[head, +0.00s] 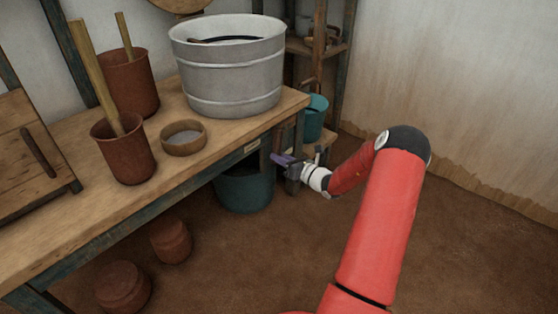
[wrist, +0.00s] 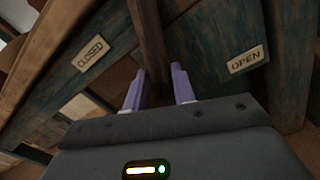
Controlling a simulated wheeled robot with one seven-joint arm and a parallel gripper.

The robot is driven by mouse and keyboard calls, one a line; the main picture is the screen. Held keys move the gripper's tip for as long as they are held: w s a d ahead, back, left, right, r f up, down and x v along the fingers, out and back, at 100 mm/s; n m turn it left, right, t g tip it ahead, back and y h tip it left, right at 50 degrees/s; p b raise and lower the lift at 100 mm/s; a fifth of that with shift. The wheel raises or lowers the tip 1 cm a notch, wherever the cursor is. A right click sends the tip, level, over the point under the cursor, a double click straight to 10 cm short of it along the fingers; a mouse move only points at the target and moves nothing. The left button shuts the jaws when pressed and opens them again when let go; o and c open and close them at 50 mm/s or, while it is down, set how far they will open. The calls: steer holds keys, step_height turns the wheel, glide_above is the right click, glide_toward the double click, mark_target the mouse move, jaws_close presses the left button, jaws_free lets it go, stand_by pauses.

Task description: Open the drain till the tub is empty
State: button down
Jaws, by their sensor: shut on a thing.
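The grey metal tub (head: 228,80) stands on the right end of the wooden bench (head: 75,185); a dark surface shows inside its rim, but its level is unclear. My gripper (head: 278,158) is at the bench's right end, below the top. In the wrist view its pale purple fingers (wrist: 159,88) are shut on a brown wooden drain lever (wrist: 148,45). The lever stands between a CLOSED label (wrist: 90,54) on the left and an OPEN label (wrist: 246,59) on the right. The drain outlet is hidden.
A teal bucket (head: 243,190) stands on the floor under the bench, left of my gripper. Clay pots (head: 124,150) and a small bowl (head: 184,137) sit on the bench. A shelf with a teal pail (head: 313,120) stands behind. The floor at right is clear.

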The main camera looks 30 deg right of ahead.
steer(key=shift+w+d+f+n, duration=0.1)
steer(key=shift+d+f+n, duration=0.1)
steer(key=shift+n, duration=0.1)
stand_by(0.4)
steer(key=c, duration=1.1)
jaws_free()
steer(key=shift+c, duration=0.2)
steer(key=v, duration=0.8)
steer(key=shift+p, duration=0.35)
steer(key=shift+w+a+r, duration=0.1)
steer(key=shift+r, duration=0.1)
